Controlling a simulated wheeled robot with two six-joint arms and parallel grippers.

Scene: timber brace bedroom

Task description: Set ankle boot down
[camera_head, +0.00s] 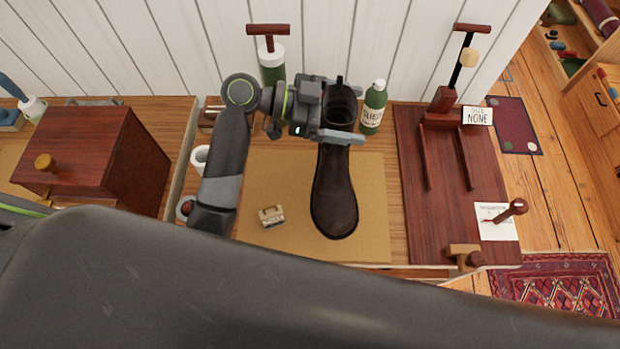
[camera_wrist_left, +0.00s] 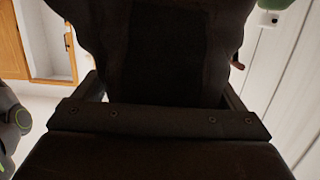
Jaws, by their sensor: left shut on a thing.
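The dark brown ankle boot (camera_head: 335,190) shows in the head view with its toe toward me, over the tan mat (camera_head: 375,225). My left gripper (camera_head: 343,112) is shut on the boot's shaft, one finger on each side. In the left wrist view the boot's dark shaft (camera_wrist_left: 165,50) fills the middle between the fingers. I cannot tell whether the sole touches the mat. My right gripper is not in view.
A small brass-coloured object (camera_head: 271,216) lies on the mat. A dark wooden board (camera_head: 410,150) with a stand is right; a wooden box (camera_head: 85,150) is left.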

